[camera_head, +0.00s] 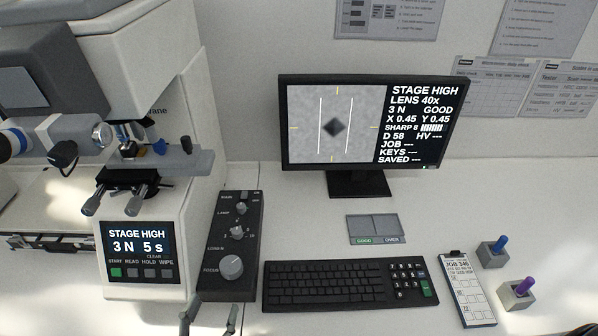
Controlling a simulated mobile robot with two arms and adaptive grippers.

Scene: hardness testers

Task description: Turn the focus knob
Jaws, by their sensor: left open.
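The focus knob (231,267) is the large round grey knob near the front of the black control box (247,212). Two smaller knobs sit behind it, beside lamp and load markings. My left gripper (210,313) comes in at the bottom edge. Its two fingertips are apart with nothing between them, just in front of the box and short of the focus knob. Most of the gripper is cut off by the frame. The monitor (375,122) shows a dark diamond between two white lines, with "STAGE HIGH", "LENS 40x", "GOOD" and "SHARP 8". My right gripper is not visible.
The white hardness tester (178,225) stands left of the box; its panel reads "STAGE HIGH, 3 N, 5 s". A black keyboard (330,285) lies close on the right. A clipboard (467,290) and two small blocks with blue and purple pegs (492,252) (516,293) are further right.

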